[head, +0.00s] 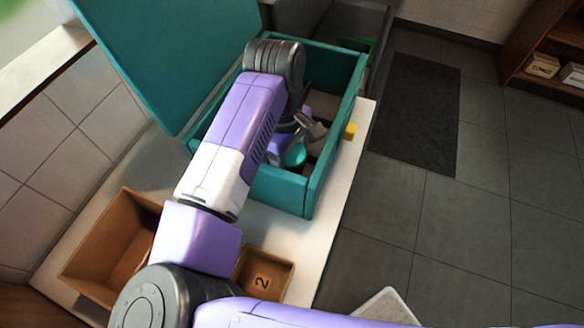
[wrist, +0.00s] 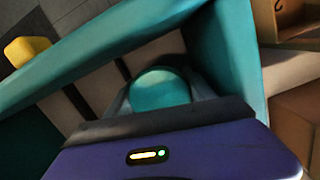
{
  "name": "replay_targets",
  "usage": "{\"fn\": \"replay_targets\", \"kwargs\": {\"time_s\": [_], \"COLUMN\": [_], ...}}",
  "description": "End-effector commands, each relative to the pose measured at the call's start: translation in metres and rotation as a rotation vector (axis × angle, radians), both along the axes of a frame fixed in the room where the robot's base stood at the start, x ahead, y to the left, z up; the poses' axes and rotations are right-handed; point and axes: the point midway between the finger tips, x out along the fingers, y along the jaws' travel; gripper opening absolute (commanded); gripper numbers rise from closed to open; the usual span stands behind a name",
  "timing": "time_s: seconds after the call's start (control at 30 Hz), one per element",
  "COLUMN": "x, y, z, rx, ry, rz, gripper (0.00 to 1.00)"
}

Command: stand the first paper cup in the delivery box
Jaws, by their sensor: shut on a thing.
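The teal delivery box (head: 312,190) stands on the pale counter with its lid (head: 160,60) open to the left. My gripper (head: 303,142) is inside the box opening, near its front wall. It is shut on the paper cup, whose rounded teal top (head: 294,156) shows in the head view. In the wrist view the teal top (wrist: 161,91) sits between the two grey fingers, close to the box wall (wrist: 228,60). My arm and gripper hide the cup's lower part, so I cannot tell whether it touches the box floor. Dark dividing strips (wrist: 122,69) show beside it.
An open brown wooden box (head: 92,254) and a small wooden tray marked 2 (head: 263,281) stand on the counter in front. Dark mat (head: 418,112) and tiled floor lie to the right.

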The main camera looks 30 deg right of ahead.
Motion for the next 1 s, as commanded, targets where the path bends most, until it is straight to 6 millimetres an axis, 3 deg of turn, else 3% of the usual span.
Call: {"fn": "replay_targets", "kwargs": {"time_s": [0.3,0.77,0.8,1.0], "x": [-0.001,0.0,-0.001,0.0], "y": [-0.001,0.0,0.0,0.0], "z": [-0.039,-0.045,-0.044,-0.043], "rx": [-0.001,0.001,0.001,0.0], "ry": [0.002,0.0,0.0,0.001], "rz": [0.001,-0.001,0.0,0.0], "gripper": [0.1,0.1,0.71,0.72]}}
